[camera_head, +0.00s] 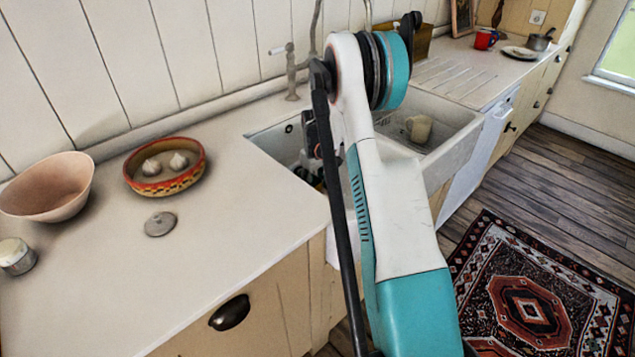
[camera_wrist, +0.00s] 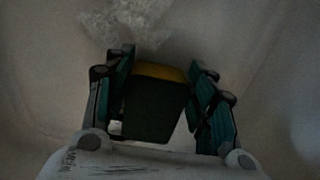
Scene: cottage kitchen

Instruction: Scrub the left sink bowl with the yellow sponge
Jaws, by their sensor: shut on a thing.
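My gripper (camera_wrist: 163,72) is shut on the yellow sponge (camera_wrist: 155,105), which has a dark green side facing the wrist camera and a yellow edge at the fingertips. The pale left sink bowl (camera_wrist: 45,75) surrounds the gripper in the wrist view. In the head view the left bowl (camera_head: 270,143) is partly hidden by my arm, and my gripper is mostly hidden down inside it. A whitish, foam-like patch (camera_wrist: 125,20) lies on the bowl surface just beyond the fingertips. I cannot tell whether the sponge touches the bowl.
The right sink bowl (camera_head: 459,130) holds a cream cup (camera_head: 419,128). A tap (camera_head: 291,75) stands behind the sink. On the left counter are a pink bowl (camera_head: 48,190), a patterned dish (camera_head: 165,181) with garlic-like bulbs, a grey lid (camera_head: 160,224) and a jar (camera_head: 16,257).

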